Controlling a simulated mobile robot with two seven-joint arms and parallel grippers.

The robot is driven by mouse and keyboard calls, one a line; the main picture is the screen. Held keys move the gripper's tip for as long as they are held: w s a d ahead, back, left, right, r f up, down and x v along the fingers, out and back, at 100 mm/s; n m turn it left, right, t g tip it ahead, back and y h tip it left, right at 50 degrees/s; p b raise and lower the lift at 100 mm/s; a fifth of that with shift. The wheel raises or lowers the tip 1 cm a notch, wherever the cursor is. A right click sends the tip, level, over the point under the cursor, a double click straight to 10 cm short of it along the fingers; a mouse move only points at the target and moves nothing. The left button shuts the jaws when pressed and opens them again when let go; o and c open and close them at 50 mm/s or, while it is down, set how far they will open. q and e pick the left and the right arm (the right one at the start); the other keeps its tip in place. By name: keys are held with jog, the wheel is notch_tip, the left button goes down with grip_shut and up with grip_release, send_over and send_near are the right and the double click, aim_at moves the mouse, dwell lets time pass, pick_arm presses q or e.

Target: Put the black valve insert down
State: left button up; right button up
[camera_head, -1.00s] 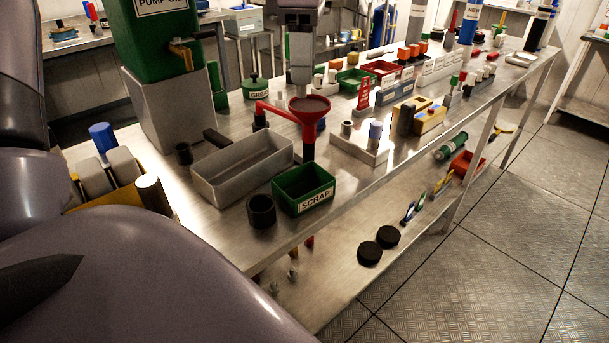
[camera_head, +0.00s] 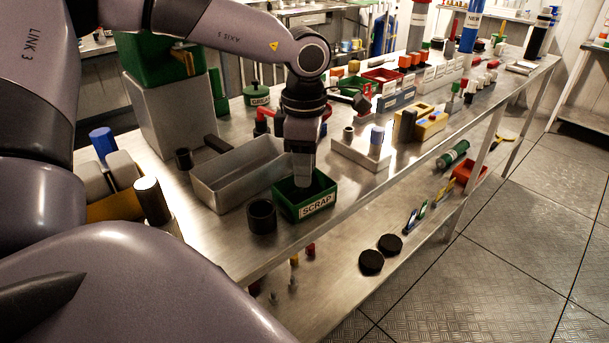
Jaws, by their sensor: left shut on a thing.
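My left gripper (camera_head: 303,183) points straight down at the green scrap bin (camera_head: 318,207), with its fingertips at or just inside the bin's opening. It is shut, and what it holds is hidden by the fingers and the bin's dark inside, so I cannot make out the black valve insert clearly. I cannot tell whether the held thing touches the bin floor. My right gripper is not in view.
A grey metal tray (camera_head: 222,190) stands left of the bin. A black hollow cylinder (camera_head: 262,217) stands near the table's front edge. The arm partly hides a red funnel (camera_head: 264,113). A light block with cylinders (camera_head: 362,157) stands to the right. Two black discs lie on the lower shelf.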

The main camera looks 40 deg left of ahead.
pick_arm(q)
jog(key=shift+f, duration=1.15)
jog(key=o, duration=0.7)
jog(key=shift+f, duration=0.1)
notch_tip(320, 180, up, 12)
jog(key=shift+r+p, duration=0.15)
jog(key=shift+p, duration=0.15)
